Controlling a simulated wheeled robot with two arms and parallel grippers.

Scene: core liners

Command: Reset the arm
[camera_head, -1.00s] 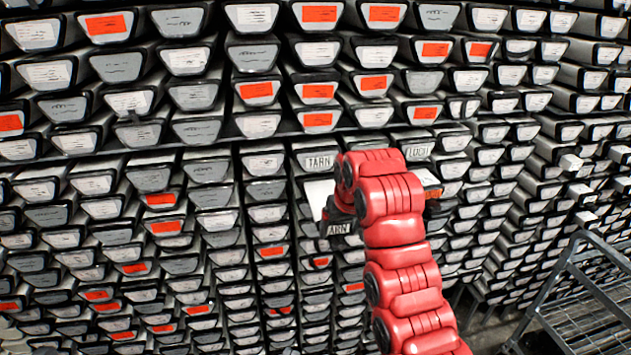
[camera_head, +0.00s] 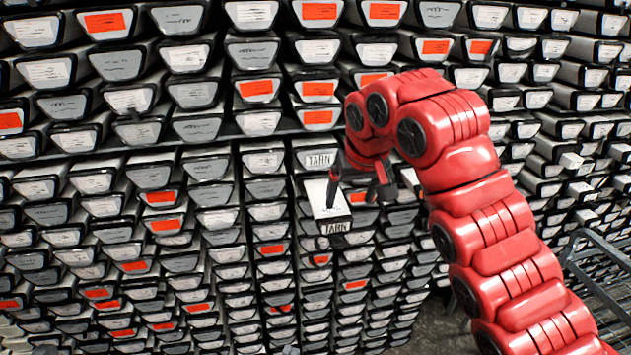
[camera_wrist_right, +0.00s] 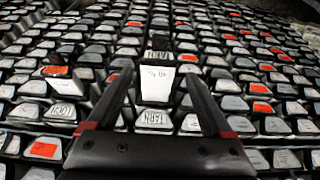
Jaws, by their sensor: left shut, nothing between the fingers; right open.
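My right arm is red and comes in from the lower right in the head view. Its dark gripper (camera_head: 357,188) is open, with its fingers above and beside a liner labelled TARN (camera_head: 328,208) that sticks out of the rack. In the right wrist view, the same pale liner (camera_wrist_right: 157,84) shows between the spread fingers of the gripper (camera_wrist_right: 160,77). I cannot tell whether the fingers touch it. My left gripper is not in view.
A wall of stacked core liners fills the view, some with orange labels. Another TARN label (camera_head: 321,160) is just above the protruding liner. A LOCH liner (camera_wrist_right: 62,112) shows at left in the wrist view. A grey metal frame (camera_head: 600,262) stands at right.

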